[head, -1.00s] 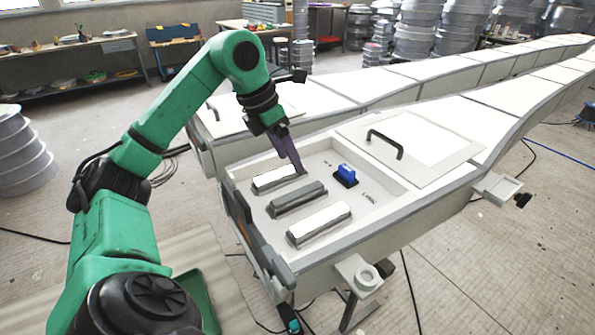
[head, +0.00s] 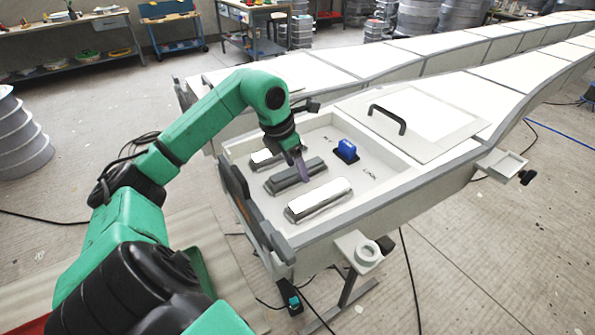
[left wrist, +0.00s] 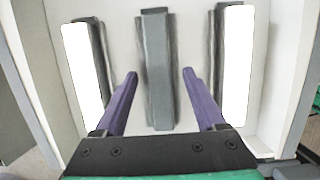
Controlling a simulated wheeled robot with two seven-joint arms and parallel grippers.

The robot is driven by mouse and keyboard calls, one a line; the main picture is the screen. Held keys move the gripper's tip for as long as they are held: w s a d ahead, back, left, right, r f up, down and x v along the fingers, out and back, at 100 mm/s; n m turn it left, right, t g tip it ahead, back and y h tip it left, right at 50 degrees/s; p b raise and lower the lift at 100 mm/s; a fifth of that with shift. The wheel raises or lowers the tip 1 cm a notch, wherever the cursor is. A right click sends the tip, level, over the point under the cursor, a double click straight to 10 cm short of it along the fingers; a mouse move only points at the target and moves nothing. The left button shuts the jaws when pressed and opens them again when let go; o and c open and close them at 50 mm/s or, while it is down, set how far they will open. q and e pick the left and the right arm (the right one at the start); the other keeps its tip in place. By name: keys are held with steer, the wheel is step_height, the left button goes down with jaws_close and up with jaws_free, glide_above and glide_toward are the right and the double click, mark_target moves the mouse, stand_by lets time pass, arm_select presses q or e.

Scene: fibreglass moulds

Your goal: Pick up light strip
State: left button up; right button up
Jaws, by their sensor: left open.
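Three bar-shaped strips lie side by side in the shallow open mould box (head: 395,205). The middle strip (head: 284,181) is grey and unlit. The near strip (head: 318,200) has a bright white top. The far strip (head: 262,160), also white-topped, is partly hidden by my left arm. My left gripper (head: 303,176) is low over the middle strip. In the left wrist view, its purple fingers (left wrist: 160,76) are open, one on each side of the grey strip (left wrist: 158,60), with visible gaps. The two white strips show outside the fingers, at left (left wrist: 83,70) and right (left wrist: 236,65). My right gripper is out of view.
A blue block (head: 346,150) sits in the box behind the strips. A white lid with a black handle (head: 386,118) lies beyond it. The box's raised rim surrounds the strips. A bracket with a round fitting (head: 366,250) juts from its near side.

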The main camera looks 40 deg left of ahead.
arm_select(q)
jaws_close()
